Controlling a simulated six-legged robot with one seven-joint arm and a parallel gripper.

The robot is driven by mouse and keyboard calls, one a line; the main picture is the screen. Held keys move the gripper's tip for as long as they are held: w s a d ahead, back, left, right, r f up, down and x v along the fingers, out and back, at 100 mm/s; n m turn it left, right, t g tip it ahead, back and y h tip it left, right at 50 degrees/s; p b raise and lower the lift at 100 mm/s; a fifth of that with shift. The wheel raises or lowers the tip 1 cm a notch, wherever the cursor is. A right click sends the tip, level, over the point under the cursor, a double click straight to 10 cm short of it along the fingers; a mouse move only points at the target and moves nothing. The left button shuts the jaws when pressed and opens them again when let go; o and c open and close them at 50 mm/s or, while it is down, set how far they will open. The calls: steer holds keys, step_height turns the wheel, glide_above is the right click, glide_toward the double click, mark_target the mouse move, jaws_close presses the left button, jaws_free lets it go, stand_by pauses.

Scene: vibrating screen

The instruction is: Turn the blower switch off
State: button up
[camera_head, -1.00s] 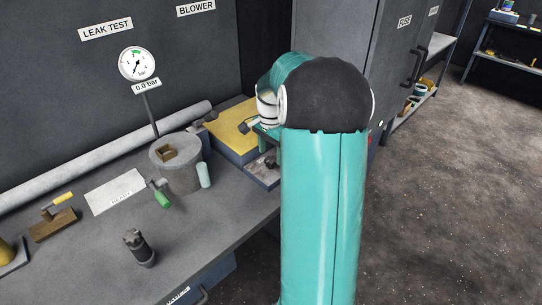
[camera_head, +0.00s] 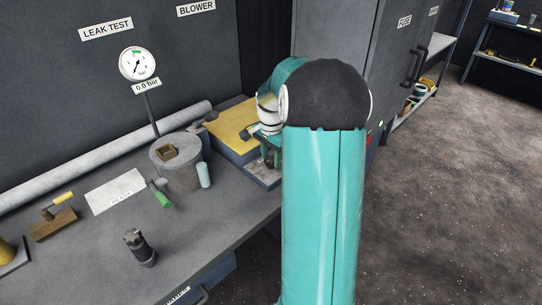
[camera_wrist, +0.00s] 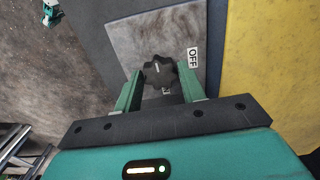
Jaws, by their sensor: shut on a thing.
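The blower switch is a dark lobed knob (camera_wrist: 158,72) on a grey plate (camera_wrist: 135,38) in the wrist view. A pale mark shows on the knob. An OFF label (camera_wrist: 193,57) is to its right, and another label below it is partly hidden. My gripper (camera_wrist: 160,84) has one green finger on each side of the knob and is shut on it. In the head view my gripper (camera_head: 269,152) is over the plate beside a yellow-topped box, and my arm hides part of it. The knob cannot be made out there.
The yellow-topped box (camera_head: 228,122) is close beside my gripper. A tall grey cabinet (camera_head: 335,45) is behind my arm.

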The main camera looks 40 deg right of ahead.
steer(key=shift+n, duration=0.3)
steer(key=n, duration=0.3)
steer(key=shift+n, duration=0.4)
steer(key=n, duration=0.4)
steer(key=shift+r+n, duration=0.1)
steer(key=shift+n, duration=0.2)
steer(key=n, duration=0.8)
steer(key=shift+n, duration=0.3)
steer(key=o, duration=0.9)
steer(key=shift+o, duration=0.2)
